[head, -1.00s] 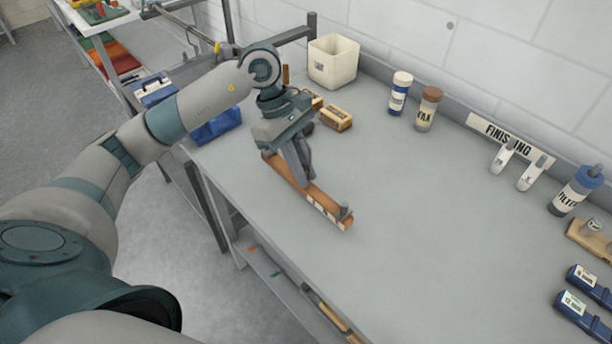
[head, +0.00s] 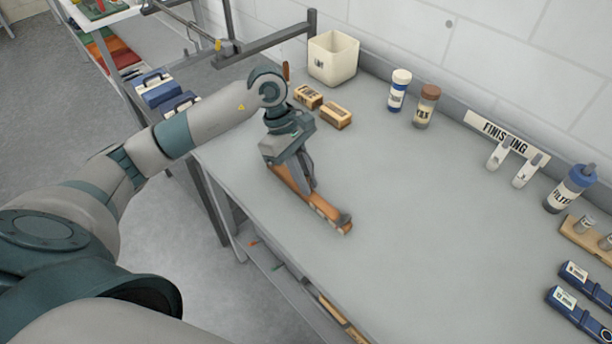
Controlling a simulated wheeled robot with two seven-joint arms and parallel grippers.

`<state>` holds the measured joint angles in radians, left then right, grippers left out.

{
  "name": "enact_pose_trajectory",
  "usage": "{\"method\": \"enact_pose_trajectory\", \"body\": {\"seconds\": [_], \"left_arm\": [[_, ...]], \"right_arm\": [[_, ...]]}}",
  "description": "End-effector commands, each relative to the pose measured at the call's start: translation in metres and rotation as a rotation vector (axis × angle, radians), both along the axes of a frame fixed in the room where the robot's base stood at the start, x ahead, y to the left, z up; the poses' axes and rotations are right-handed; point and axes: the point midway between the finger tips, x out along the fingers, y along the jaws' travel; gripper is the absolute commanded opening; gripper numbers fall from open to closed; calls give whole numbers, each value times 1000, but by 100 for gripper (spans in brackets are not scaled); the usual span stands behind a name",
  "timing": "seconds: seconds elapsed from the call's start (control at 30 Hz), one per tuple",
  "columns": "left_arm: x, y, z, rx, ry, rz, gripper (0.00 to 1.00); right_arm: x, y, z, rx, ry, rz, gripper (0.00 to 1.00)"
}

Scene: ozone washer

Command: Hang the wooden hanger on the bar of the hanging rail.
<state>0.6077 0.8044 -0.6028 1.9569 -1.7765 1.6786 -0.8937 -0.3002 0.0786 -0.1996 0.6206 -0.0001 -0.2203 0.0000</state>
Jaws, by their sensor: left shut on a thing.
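The wooden hanger (head: 331,212) shows as a long brown wooden piece low over the near left part of the workbench, with a dark grey end at its right. My left gripper (head: 307,187) points down and is shut on it, hiding its middle. I cannot tell whether it touches the bench top or something under it. The grey hanging rail (head: 265,43) stands at the back left, beyond my gripper, with its bars apart from the hanger. My right gripper is not in view.
A cream bin (head: 333,58) and two wooden blocks (head: 336,115) stand behind my gripper. Bottles (head: 425,107) line the back wall. Blue cases (head: 157,88) lie left of the bench (head: 420,230). The middle of the bench top is clear.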

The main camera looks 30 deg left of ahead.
Motion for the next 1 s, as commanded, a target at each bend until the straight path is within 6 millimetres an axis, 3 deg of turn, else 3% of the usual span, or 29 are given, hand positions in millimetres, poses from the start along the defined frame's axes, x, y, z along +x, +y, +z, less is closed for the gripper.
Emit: {"method": "enact_pose_trajectory", "body": {"seconds": [0.37,0.4,0.47,0.93,1.0], "left_arm": [[0,0,-4,0,-1,-1,0],[0,0,-3,0,0,0,22],[0,0,-3,0,0,0,31],[0,0,2,0,0,0,31],[1,3,4,1,-3,0,31]], "right_arm": [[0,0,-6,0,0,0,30],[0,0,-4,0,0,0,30],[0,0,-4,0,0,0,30],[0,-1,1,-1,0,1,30],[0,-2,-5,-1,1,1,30]]}}
